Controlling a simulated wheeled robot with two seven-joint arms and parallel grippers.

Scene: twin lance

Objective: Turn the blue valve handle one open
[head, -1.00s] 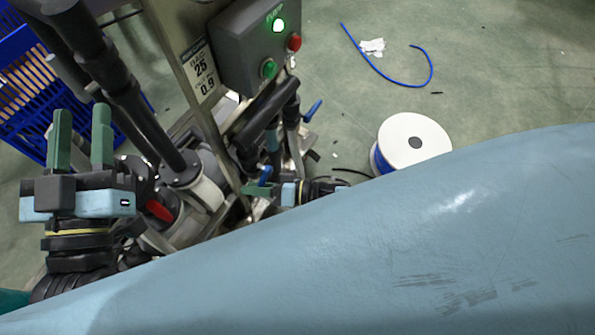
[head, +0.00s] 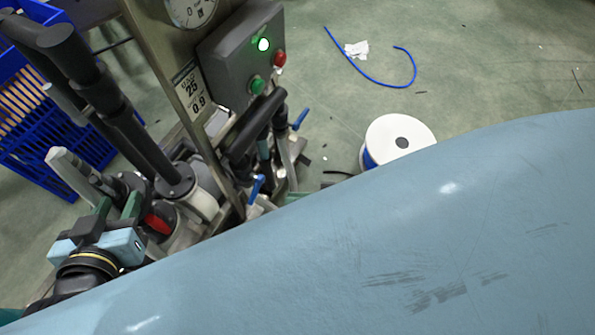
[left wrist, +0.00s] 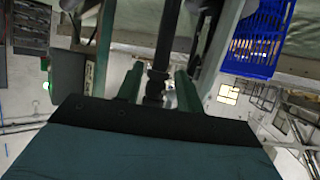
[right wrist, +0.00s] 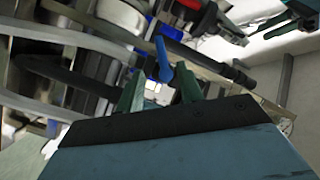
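Two blue valve handles show on the pipe rig in the head view, a nearer one (head: 256,188) and a farther one (head: 301,118); I cannot tell which is handle one. In the right wrist view a blue handle (right wrist: 164,60) stands just ahead of my right gripper (right wrist: 160,85), whose green fingers are apart with nothing clearly between them. In the head view my large blue arm link covers most of that gripper. My left gripper (head: 117,207) is at the rig's left side near a red handle (head: 158,221). Its fingers are apart in the left wrist view (left wrist: 157,88).
A grey control box (head: 240,60) with a lit green lamp sits above the pipes. A blue crate (head: 30,125) stands left of the rig. A white-ended cable spool (head: 398,133) and loose blue cable (head: 375,78) lie on the open floor at right.

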